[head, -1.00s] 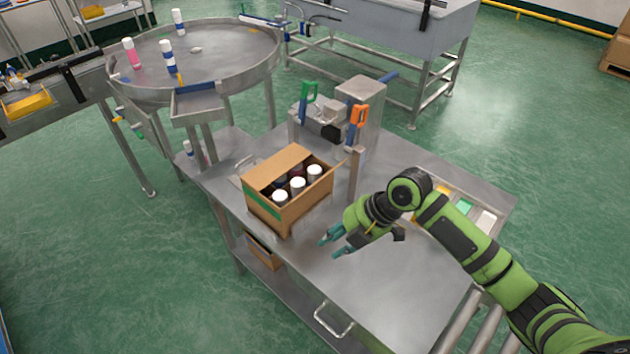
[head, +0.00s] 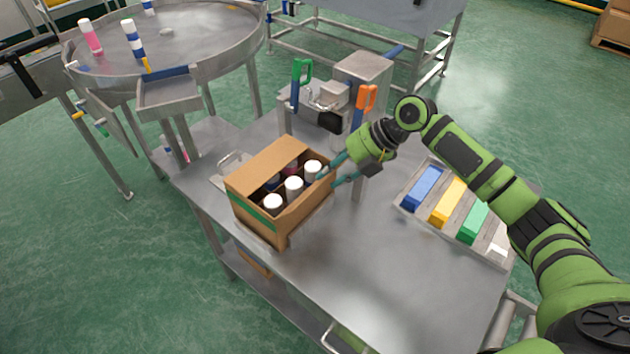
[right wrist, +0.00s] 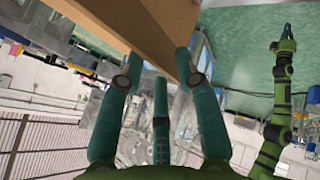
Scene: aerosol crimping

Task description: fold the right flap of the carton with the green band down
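The brown carton with the green band (head: 262,218) stands upright on the steel table. Several white-capped cans show in its open top. One flap (head: 268,166) lies over the far-left part of the top. My right gripper (head: 326,180) is at the carton's right rim, its teal fingers spread, one near a white cap. In the right wrist view the gripper (right wrist: 160,75) has cardboard (right wrist: 140,28) across its fingertips; I cannot tell whether they touch it. The right flap is hard to make out behind the fingers. My left gripper (right wrist: 287,32) shows small in that view.
A fixture with a green handle (head: 298,80) and an orange handle (head: 364,102) stands behind the carton. A tray of coloured blocks (head: 404,204) lies right, beneath my right arm. A round table (head: 200,40) is back left. The table's front is clear.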

